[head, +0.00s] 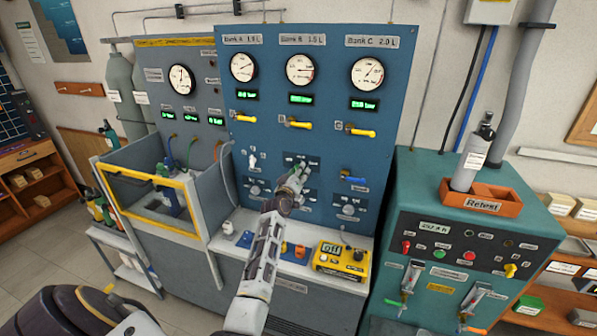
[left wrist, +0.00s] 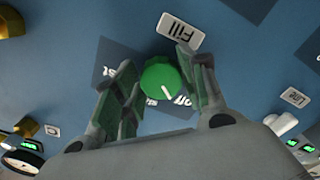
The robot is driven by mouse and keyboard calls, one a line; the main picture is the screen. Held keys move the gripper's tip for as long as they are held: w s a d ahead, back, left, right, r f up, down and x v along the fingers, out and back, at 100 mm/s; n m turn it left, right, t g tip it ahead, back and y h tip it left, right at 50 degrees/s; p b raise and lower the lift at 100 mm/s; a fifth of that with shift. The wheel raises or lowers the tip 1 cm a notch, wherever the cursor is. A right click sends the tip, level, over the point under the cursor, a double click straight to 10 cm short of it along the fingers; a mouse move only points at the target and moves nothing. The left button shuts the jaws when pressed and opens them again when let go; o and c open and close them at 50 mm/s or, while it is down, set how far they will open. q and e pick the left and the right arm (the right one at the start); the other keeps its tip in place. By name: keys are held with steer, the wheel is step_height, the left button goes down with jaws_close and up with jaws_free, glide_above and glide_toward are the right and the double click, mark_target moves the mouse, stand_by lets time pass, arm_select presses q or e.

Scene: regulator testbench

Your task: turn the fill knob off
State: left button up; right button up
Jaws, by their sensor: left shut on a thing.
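The fill knob (left wrist: 160,82) is a round green knob with a white pointer line on the blue panel. In the left wrist view a white "Fill" label (left wrist: 179,33) is beside it, upside down. In the head view my left gripper (head: 292,182) is at the lower middle of the blue panel and hides the knob. My right gripper is not in view.
Above are gauges (head: 300,69) and yellow valve handles (head: 299,125); a blue handle (head: 353,179) is to the right. A yellow device (head: 340,262) stands on the ledge below. A teal test unit (head: 480,195) with an orange tray (head: 481,207) and cylinder stands at right.

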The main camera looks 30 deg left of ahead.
arm_select(q)
steer(key=shift+n, duration=0.7)
steer(key=o, duration=1)
steer(key=shift+v, duration=6)
steer(key=shift+d, duration=0.1)
